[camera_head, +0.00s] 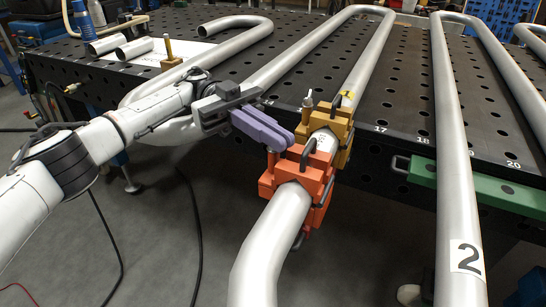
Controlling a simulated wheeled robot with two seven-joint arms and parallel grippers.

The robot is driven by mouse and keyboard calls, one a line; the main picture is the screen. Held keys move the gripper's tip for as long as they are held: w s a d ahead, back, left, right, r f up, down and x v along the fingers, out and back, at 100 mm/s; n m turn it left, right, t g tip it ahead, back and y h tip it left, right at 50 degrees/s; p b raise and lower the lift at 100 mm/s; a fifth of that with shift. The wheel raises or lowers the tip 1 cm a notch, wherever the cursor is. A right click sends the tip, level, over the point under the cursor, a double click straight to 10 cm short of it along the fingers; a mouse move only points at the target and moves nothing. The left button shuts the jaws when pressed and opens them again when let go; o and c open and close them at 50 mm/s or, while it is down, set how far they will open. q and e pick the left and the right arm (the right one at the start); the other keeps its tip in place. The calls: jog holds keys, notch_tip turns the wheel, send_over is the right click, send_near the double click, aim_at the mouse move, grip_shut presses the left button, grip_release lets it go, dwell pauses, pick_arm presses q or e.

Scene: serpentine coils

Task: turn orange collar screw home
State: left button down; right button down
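The orange collar (317,185) is clamped around the pale pipe (268,243) near the table's front edge. A dark bent screw handle (308,153) stands up from its top. My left gripper (286,140) comes in from the left, its purple fingers reaching to the upper left of the collar, beside the screw handle. The fingers lie close together in this view. I cannot tell whether they touch the handle or hold anything. My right gripper is not in view.
A yellow collar (343,131) with its own upright screw sits just behind the orange one. The black perforated table (405,90) carries several bent pipes. A pipe labelled 2 (457,200) and a green bar (500,192) are at the right. Floor shows below the table.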

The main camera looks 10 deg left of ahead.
pick_arm(q)
jog(key=shift+r+m+g+y+b, duration=0.2)
jog(key=shift+m+g+y+b, duration=0.35)
jog(key=shift+g+b, duration=0.3)
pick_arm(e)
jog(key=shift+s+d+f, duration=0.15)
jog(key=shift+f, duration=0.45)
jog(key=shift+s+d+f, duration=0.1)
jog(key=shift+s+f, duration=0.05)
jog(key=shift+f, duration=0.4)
pick_arm(q)
jog(key=shift+r, duration=0.1)
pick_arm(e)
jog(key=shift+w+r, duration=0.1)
pick_arm(q)
jog(key=c, duration=2)
grip_release()
jog(key=shift+s+d, duration=0.1)
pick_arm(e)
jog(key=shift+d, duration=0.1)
pick_arm(q)
notch_tip(320, 180, up, 10)
jog(key=shift+f+p, duration=0.1)
jog(key=shift+p, duration=0.6)
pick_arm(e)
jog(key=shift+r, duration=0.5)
